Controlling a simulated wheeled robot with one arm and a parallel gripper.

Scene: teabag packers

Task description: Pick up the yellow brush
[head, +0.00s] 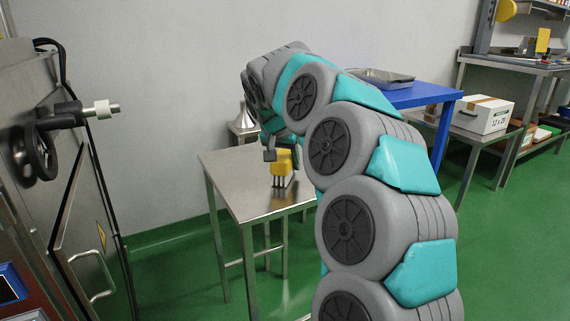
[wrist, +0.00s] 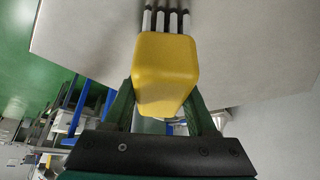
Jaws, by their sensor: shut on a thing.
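The yellow brush (wrist: 165,75) sits between the two green fingers of my gripper (wrist: 163,100) in the wrist view. Its blocky yellow body faces the camera, and several black-and-white bristle tufts show beyond it. In the head view the brush (head: 281,161) is at the end of my arm, over the steel table (head: 236,178), with its dark tufts pointing down. My gripper (head: 271,150) is shut on it and partly hidden by my arm. I cannot tell whether the tufts touch the table top.
A metal funnel-like piece (head: 244,120) stands behind the table. A blue table (head: 425,95) with a metal tray (head: 383,78) is at the back right, beside a white carton (head: 483,115). A machine with a black handwheel (head: 40,150) stands at the left. The table's left part is clear.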

